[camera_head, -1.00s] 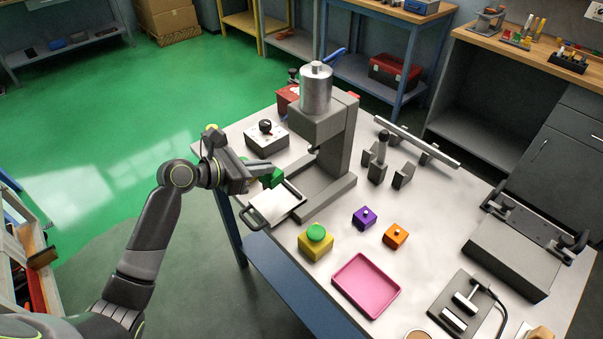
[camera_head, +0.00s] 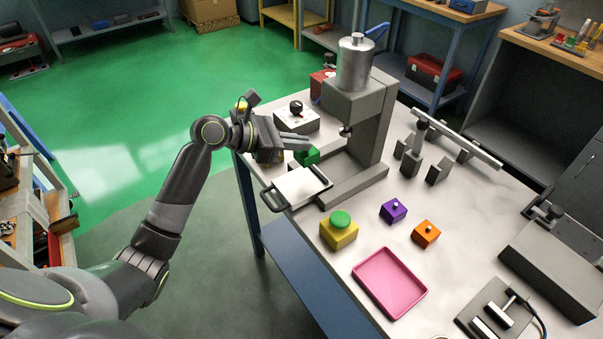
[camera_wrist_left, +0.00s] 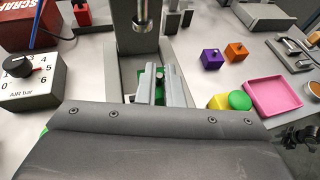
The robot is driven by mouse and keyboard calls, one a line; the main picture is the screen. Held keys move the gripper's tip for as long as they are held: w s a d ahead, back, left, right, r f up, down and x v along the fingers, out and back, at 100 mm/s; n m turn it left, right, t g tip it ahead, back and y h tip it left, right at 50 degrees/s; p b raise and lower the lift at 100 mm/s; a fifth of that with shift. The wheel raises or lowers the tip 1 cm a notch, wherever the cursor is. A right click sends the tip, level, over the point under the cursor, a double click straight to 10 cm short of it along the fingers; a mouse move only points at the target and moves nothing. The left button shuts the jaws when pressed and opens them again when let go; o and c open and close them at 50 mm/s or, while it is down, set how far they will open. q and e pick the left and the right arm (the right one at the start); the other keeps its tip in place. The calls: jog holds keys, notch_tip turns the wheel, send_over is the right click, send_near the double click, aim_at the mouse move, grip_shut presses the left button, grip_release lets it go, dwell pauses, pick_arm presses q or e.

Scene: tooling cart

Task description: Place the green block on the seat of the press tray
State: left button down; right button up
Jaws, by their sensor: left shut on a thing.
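The green block (camera_head: 307,156) is at the fingertips of my left gripper (camera_head: 303,147), which is shut on it. In the head view it shows beyond the far edge of the press tray (camera_head: 301,187), beside the press base; its exact height above the table cannot be told. The tray is a pale flat plate with a dark loop handle, drawn out in front of the press (camera_head: 357,105). In the left wrist view the fingers (camera_wrist_left: 159,88) point towards the press, and only slivers of green show around them. My right gripper is not in view.
A grey dial box (camera_head: 297,118) stands just behind my left gripper. A yellow box with a green button (camera_head: 339,233), a purple block (camera_head: 393,210), an orange block (camera_head: 426,234) and a pink tray (camera_head: 390,283) stand to the right and front. Bare table lies between them.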

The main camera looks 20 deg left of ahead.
pick_arm(q)
jog(key=shift+f, duration=3.4)
jog(key=shift+f, duration=0.15)
jog(key=c, duration=1.6)
grip_release()
jog(key=shift+o, duration=0.2)
jog(key=shift+s+a+r, duration=0.15)
jog(key=shift+a+r, duration=0.05)
jog(key=shift+a, duration=0.05)
jog(key=v, duration=1.1)
jog(key=shift+s+b, duration=0.15)
jog(key=shift+b, duration=0.3)
jog(key=shift+a+r, duration=0.1)
jog(key=shift+r, duration=0.05)
